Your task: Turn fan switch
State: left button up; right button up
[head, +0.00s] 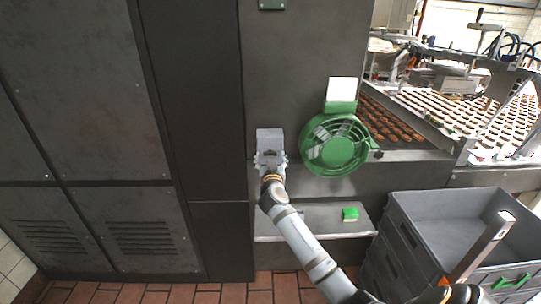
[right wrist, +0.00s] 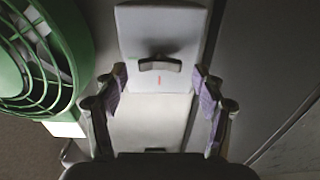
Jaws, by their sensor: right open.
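The fan switch is a light grey box (head: 270,137) on the dark machine wall, left of the green fan (head: 335,145). In the right wrist view the switch box (right wrist: 160,25) has a dark-edged knob or handle (right wrist: 160,63) on its face. My right gripper (head: 271,158) is at the lower part of the box. In the right wrist view its fingers (right wrist: 160,85) are open, one on each side of the box, with nothing clamped between them. I cannot tell whether the fingers touch the box. The fan (right wrist: 40,55) shows at the left there. My left gripper is not in view.
A grey shelf (head: 320,217) below holds a small green block (head: 350,214). A grey crate (head: 445,202) stands at the lower right, near my right arm. A conveyor (head: 455,108) with rows of biscuits is at the upper right. Dark cabinets (head: 95,90) fill the left.

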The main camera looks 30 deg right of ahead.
jog(key=shift+w+d, duration=0.1)
jog(key=shift+w, duration=0.05)
jog(key=shift+c, duration=0.4)
jog(key=c, duration=1.1)
